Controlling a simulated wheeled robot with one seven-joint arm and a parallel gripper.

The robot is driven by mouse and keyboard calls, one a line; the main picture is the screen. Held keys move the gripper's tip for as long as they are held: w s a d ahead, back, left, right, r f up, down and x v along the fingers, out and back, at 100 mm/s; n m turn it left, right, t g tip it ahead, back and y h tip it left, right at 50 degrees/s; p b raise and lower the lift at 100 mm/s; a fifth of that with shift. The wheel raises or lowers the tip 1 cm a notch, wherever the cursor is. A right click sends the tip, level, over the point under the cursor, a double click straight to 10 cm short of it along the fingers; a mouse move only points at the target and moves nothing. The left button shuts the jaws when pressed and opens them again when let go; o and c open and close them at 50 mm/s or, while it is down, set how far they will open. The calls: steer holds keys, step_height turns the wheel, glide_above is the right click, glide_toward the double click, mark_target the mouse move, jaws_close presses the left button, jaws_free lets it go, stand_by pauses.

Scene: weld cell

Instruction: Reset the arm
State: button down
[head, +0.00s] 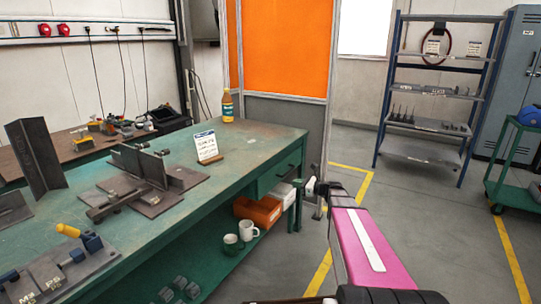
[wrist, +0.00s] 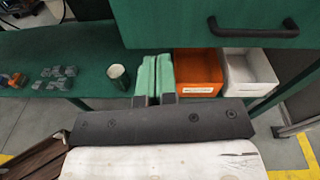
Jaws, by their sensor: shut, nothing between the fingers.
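My arm shows in the head view as a pink and white link (head: 365,245), reaching forward from the bottom right beside the green workbench (head: 215,210). Its dark far end is by the bench's right front corner. In the wrist view my gripper (wrist: 154,75) has its two green fingers side by side and shut, with nothing held. Beyond the fingers are the bench's lower shelf (wrist: 25,60) and a drawer front with a dark handle (wrist: 250,30). An orange bin (wrist: 198,75) and a white bin (wrist: 248,72) stand just right of the fingers in that view.
On the bench are a steel fixture (head: 150,185), a sign card (head: 206,146), a bottle (head: 228,106) and a yellow-handled clamp (head: 75,240). A mug (head: 248,230) stands on the lower shelf. A metal rack (head: 425,125) and green cart (head: 515,190) stand right, with open floor between.

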steer(key=s+a+f+n+g+h, duration=0.3)
steer(key=s+f+n, duration=0.15)
steer(key=s, duration=0.25)
steer(key=s+a+f+n+g+h, duration=0.2)
steer(key=s+a+f+n+g, duration=0.15)
steer(key=s+n, duration=0.25)
steer(key=s+d+f+n+g+h, duration=0.1)
steer(key=s+d+n+h, duration=0.1)
steer(key=s+n+h, duration=0.2)
steer(key=s+d+f+n+g+h, duration=0.1)
steer(key=s+d+f+n+h, duration=0.1)
steer(key=s+n+h, duration=0.3)
steer(key=s+n, duration=0.3)
steer(key=s, duration=0.1)
steer(key=shift+s+d+f+n+g, duration=0.15)
steer(key=shift+d+f+n+g, duration=0.15)
steer(key=shift+d+n+g, duration=0.1)
